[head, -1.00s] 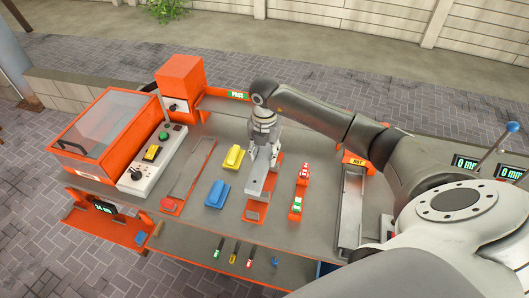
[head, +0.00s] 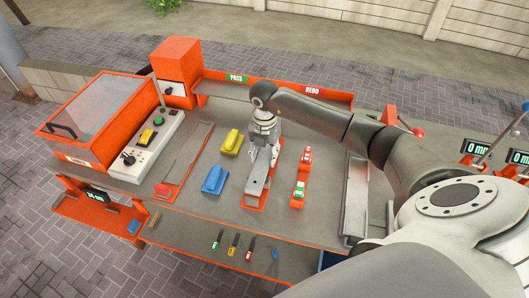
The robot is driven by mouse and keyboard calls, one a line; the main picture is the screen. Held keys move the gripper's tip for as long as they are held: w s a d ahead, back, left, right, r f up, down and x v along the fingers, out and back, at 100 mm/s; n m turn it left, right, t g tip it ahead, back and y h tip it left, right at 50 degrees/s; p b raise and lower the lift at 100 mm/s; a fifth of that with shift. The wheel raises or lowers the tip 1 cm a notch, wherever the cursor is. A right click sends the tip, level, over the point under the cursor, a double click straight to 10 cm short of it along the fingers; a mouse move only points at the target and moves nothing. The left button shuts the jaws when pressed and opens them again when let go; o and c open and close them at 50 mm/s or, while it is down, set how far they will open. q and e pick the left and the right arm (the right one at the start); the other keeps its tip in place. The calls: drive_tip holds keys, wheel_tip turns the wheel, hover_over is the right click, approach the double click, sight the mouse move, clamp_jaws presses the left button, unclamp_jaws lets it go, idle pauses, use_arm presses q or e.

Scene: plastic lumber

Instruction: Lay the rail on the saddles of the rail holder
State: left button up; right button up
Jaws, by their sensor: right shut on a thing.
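The rail is a grey bar (head: 257,182) held lengthwise under my right gripper (head: 263,145), which is shut on it. The rail lies over an orange rail holder (head: 264,203), whose edges show beside and below the bar. The rail covers most of the holder, so the saddles are mostly hidden. I cannot tell whether the rail touches them. My left gripper is not in view.
A yellow block (head: 232,142) and a blue block (head: 214,180) stand left of the holder. Small red (head: 307,155) and green (head: 299,191) pieces stand on an orange strip to the right. A grey tray (head: 355,200) lies farther right.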

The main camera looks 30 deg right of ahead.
drive_tip(key=shift+f+b, duration=0.55)
drive_tip(key=shift+f, duration=0.1)
drive_tip(key=o, duration=1.3)
wheel_tip(320, 180, up, 12)
idle(0.4)
